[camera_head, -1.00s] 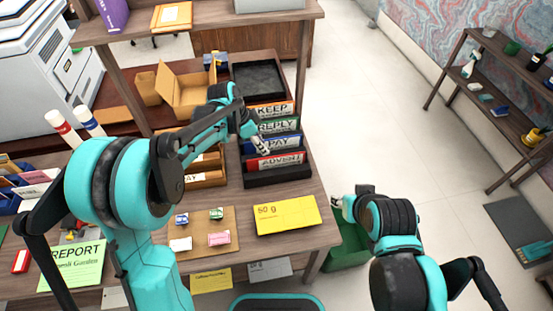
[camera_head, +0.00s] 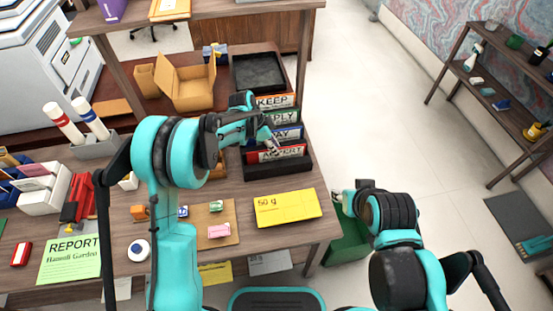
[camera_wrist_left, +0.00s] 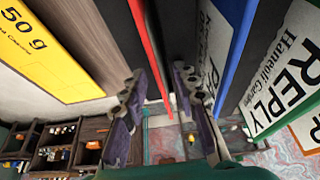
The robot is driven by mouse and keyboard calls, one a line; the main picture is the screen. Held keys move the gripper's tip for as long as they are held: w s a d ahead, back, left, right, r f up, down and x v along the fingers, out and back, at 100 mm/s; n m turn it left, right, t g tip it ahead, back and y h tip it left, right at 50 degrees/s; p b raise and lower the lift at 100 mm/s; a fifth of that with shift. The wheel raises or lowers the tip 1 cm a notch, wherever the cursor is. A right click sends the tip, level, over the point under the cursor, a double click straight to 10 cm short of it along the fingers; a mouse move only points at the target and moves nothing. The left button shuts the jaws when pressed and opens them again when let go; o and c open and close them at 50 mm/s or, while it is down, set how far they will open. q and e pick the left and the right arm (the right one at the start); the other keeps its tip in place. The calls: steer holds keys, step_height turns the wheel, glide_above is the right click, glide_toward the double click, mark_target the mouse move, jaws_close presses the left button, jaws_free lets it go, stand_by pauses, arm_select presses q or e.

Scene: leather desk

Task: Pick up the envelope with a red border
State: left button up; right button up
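My left gripper (camera_head: 272,143) is over the front slots of the black letter sorter (camera_head: 285,168), by the red-edged divider (camera_head: 263,157) and the blue-edged PAY divider. In the left wrist view its two fingers (camera_wrist_left: 158,78) are apart. The red edge (camera_wrist_left: 150,50) runs down between them, and the blue edge (camera_wrist_left: 236,55) is to their right. Nothing is clearly gripped. I cannot make out a red-bordered envelope for sure; the gripper and dividers hide part of the slots. My right gripper (camera_head: 338,198) is at the desk's right edge, small and partly hidden.
A yellow 50 g box (camera_head: 287,208) lies in front of the sorter. A brown board (camera_head: 228,238) with small boxes is left of it. A white holder (camera_head: 48,193) with envelopes stands far left. A green bin (camera_head: 347,245) is beside the desk.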

arm_select(q)
jaws_close()
steer(key=shift+r, duration=0.15)
